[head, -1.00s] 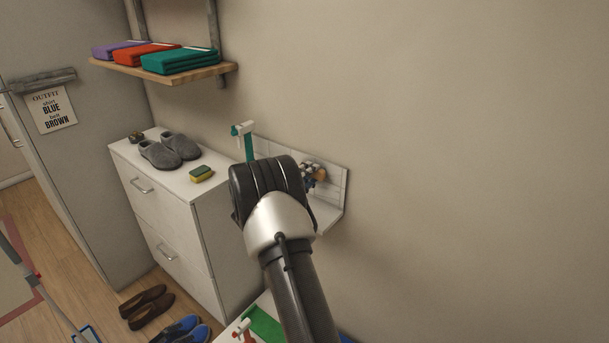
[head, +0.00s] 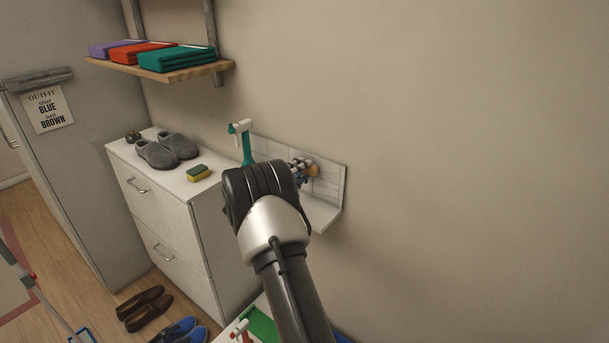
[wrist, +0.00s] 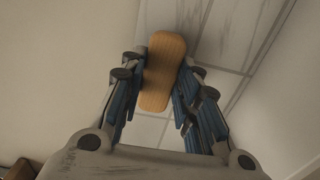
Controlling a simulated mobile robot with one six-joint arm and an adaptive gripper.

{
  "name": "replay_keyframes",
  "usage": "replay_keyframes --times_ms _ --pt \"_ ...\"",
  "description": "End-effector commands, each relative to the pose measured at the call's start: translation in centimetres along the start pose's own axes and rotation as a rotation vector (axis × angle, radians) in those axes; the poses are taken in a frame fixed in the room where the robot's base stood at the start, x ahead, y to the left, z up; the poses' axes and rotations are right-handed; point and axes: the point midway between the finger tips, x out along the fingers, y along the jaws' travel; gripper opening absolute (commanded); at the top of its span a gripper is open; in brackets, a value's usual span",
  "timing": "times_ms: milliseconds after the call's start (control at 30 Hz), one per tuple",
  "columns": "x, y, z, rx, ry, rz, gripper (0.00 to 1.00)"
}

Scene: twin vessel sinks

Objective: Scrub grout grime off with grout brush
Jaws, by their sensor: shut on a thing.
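My gripper (head: 302,168) is at the small white tiled panel (head: 329,178) on the wall, partly hidden behind my own arm in the head view. In the wrist view my gripper (wrist: 162,80) is shut on the grout brush (wrist: 163,70), whose oblong wooden back shows between the blue-padded fingers. The bristles are hidden beneath the wooden back. The tiles (wrist: 215,75) fill the area past the brush, with grey grout lines. Faint dark streaks (wrist: 225,28) show on the tiles near the top. I cannot tell whether the bristles touch them.
A spray bottle (head: 244,143) stands left of the panel. A white cabinet (head: 164,220) holds a sponge (head: 198,173) and grey slippers (head: 168,150). A wooden shelf (head: 170,77) with folded cloths hangs above. The wall to the right is bare.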

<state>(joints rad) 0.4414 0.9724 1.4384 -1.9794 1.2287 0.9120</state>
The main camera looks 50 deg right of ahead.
Motion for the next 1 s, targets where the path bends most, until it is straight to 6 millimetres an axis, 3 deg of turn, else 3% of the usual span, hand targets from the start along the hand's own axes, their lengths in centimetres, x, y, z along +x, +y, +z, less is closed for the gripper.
replay_keyframes --times_ms 500,1000 --pt "-0.1 -0.1 -2.4 0.000 0.000 0.000 0.10" --pt "0.0 0.0 -1.9 -0.001 0.000 0.001 0.10"
